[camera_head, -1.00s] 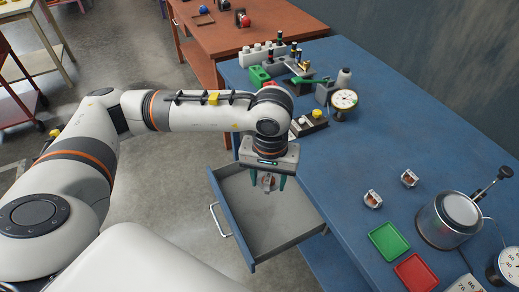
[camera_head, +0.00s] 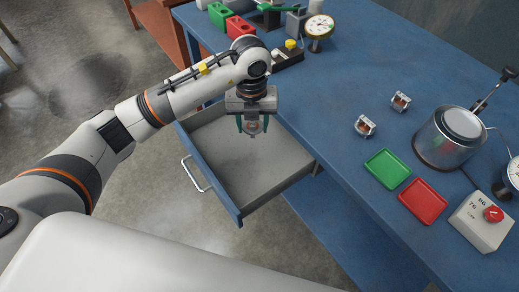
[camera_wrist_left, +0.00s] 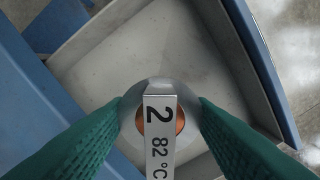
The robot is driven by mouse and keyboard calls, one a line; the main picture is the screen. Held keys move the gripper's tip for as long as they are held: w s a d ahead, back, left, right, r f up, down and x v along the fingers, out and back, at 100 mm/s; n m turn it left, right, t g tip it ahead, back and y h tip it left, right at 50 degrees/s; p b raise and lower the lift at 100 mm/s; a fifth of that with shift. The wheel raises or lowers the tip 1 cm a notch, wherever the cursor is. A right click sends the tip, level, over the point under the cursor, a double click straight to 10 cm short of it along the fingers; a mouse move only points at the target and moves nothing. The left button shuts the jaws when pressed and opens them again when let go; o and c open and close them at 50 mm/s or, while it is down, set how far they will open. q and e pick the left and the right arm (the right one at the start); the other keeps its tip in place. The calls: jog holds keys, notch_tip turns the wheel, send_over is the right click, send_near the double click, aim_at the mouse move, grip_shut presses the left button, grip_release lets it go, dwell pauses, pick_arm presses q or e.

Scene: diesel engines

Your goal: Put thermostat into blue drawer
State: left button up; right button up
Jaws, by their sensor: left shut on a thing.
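The blue drawer (camera_head: 228,209) is pulled out from the blue workbench, and its grey inside looks empty. My left gripper (camera_head: 253,126) is over the drawer, fingers pointing down. It is shut on a thermostat (camera_head: 253,128), a small metal piece with a copper-coloured centre. In the left wrist view the thermostat (camera_wrist_left: 160,120) sits between the green fingers, and its strip reads "2" and "82 °C". The drawer floor (camera_wrist_left: 150,55) shows beyond it, with a gap that I cannot measure. Two more thermostats, one nearer (camera_head: 365,126) and one farther (camera_head: 400,103), rest on the bench. My right gripper is not in view.
The drawer has a metal handle (camera_head: 193,174).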

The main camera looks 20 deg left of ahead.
aim_at(256, 123)
pick_arm(q)
jog(key=f+n, duration=0.1)
jog(key=n, duration=0.1)
jog(key=f+n+b, duration=0.1)
jog(key=n, duration=0.1)
jog(key=shift+w+d+f+n, duration=0.15)
jog(key=shift+w+f+n, duration=0.15)
jog(key=shift+w+f, duration=0.05)
jog(key=shift+w+f+n+b, duration=0.15)
jog(key=shift+f+n+b, duration=0.25)
jog(key=shift+n, duration=0.6)
notch_tip(256, 123, down, 10)
jog(key=shift+f, duration=0.1)
jog(key=o, duration=1)
